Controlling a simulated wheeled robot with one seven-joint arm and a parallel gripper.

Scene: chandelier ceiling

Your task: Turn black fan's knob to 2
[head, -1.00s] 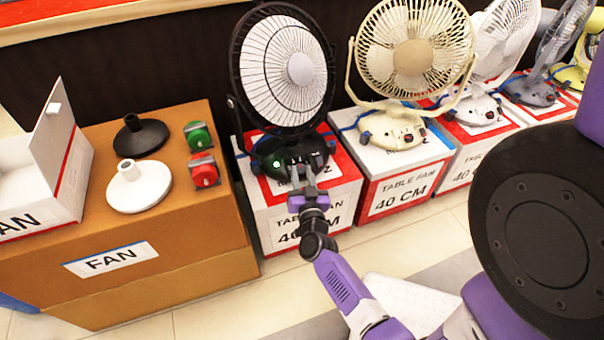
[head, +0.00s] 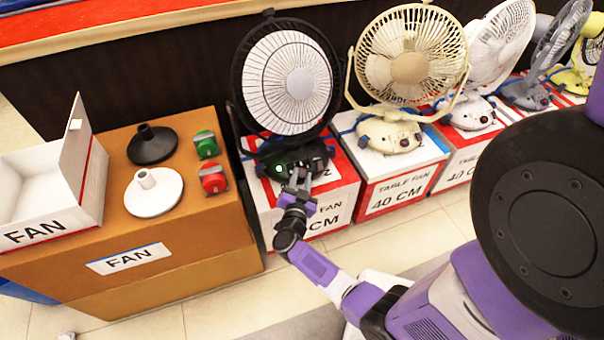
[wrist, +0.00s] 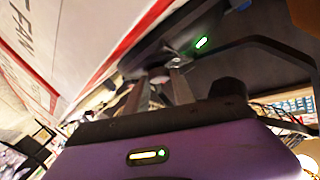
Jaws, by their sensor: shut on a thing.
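The black fan (head: 289,88) stands on a red-and-white box, its white-centred grille facing out. Its black base (head: 278,166) has a small green light, which also shows in the wrist view (wrist: 201,42). My gripper (head: 299,177) is at the front of this base. In the wrist view, my gripper (wrist: 158,80) has its two fingers closed on a small knob (wrist: 157,73) at the base. In the head view the fingers hide the knob, and its number setting cannot be read.
A cream fan (head: 408,68) stands close on the right, with more fans beyond it. On the left, a brown box (head: 200,245) bears a black stand (head: 152,146), a white stand (head: 153,193), green and red parts and an open white carton (head: 40,190).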

